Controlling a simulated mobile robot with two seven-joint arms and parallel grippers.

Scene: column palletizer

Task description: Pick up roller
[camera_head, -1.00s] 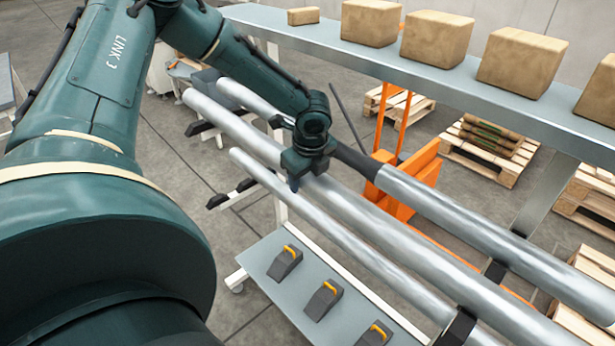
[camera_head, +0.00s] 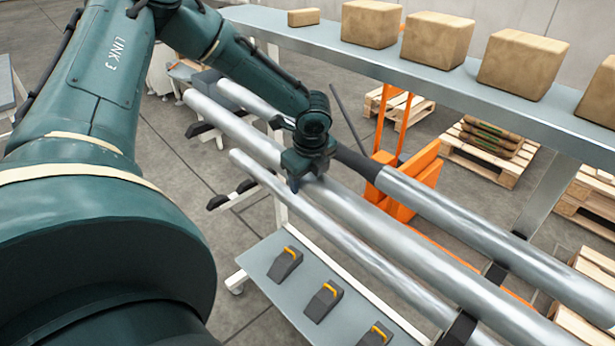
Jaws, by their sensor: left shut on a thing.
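Several long silver rollers lie side by side on a rack, slanting from upper left to lower right. My left gripper (camera_head: 296,182) is at the middle roller (camera_head: 400,240), with its jaws shut on it from above. The jaw tips are partly hidden by the wrist and the roller. A thinner roller (camera_head: 330,230) lies in front, apart from the gripper. The rear roller (camera_head: 490,240) has a dark, narrower section close behind my wrist. My right gripper is not in view.
A grey shelf (camera_head: 300,38) with several cardboard boxes (camera_head: 437,40) runs along the back. An orange lift (camera_head: 415,180) and wooden pallets (camera_head: 485,155) stand behind the rollers. Dark wedge blocks (camera_head: 323,300) with yellow handles lie on a lower grey shelf (camera_head: 262,256).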

